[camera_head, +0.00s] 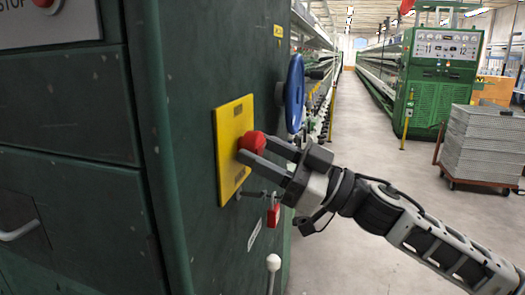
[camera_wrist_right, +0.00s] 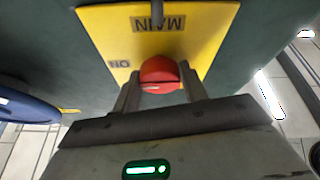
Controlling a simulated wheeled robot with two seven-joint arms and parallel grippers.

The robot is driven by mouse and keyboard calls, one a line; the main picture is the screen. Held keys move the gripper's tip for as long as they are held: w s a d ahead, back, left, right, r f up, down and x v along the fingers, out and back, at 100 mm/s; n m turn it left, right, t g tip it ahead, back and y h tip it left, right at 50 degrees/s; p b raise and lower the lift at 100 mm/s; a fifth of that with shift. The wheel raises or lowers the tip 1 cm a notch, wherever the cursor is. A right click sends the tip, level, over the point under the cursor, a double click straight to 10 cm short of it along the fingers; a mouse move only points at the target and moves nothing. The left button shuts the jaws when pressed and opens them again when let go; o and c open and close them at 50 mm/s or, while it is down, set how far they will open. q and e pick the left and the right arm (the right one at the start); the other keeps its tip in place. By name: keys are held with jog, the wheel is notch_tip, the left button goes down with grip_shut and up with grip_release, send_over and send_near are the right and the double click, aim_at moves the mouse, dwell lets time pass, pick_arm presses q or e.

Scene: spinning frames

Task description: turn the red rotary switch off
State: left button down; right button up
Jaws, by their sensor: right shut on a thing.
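The red rotary switch (camera_head: 252,142) sits on a yellow plate (camera_head: 232,118) on the side of the green cabinet. My right gripper (camera_head: 256,150) is at the switch, with its fingers on either side of the knob, shut on it. In the right wrist view the red knob (camera_wrist_right: 160,74) lies between the two fingers (camera_wrist_right: 160,92), with a pale mark on its face. The yellow plate (camera_wrist_right: 112,38) there bears the upside-down words "MAIN" and "ON". My left gripper is in neither view.
A blue handwheel (camera_head: 295,93) stands out from the cabinet just beyond the switch. A red padlock (camera_head: 274,215) hangs below, and a white-knobbed lever (camera_head: 273,263) stands lower. A cart of grey crates (camera_head: 482,145) is at the right. The aisle floor is clear.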

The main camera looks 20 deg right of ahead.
jog(key=n+g, duration=0.1)
jog(key=n, duration=0.2)
jog(key=n+g+y+p, duration=0.1)
jog(key=n+g, duration=0.1)
jog(key=n, duration=0.1)
jog(key=shift+w+d+r, duration=0.15)
jog(key=n+g, duration=0.1)
jog(key=n, duration=0.2)
jog(key=n+g+p, duration=0.1)
jog(key=n, duration=0.2)
jog(key=shift+w+r+g, duration=0.1)
jog(key=shift+g, duration=0.3)
jog(key=n+g, duration=0.1)
jog(key=n, duration=0.1)
jog(key=n+g+p, duration=0.1)
jog(key=n, duration=0.2)
jog(key=shift+d+r+n+h, duration=0.1)
jog(key=shift+n+h, duration=0.2)
jog(key=shift+h, duration=0.1)
jog(key=shift+n+g+h+p, duration=0.3)
jog(key=shift+n+h, duration=0.3)
jog(key=shift+n, duration=1.4)
jog(key=o, duration=1)
jog(key=shift+c, duration=0.2)
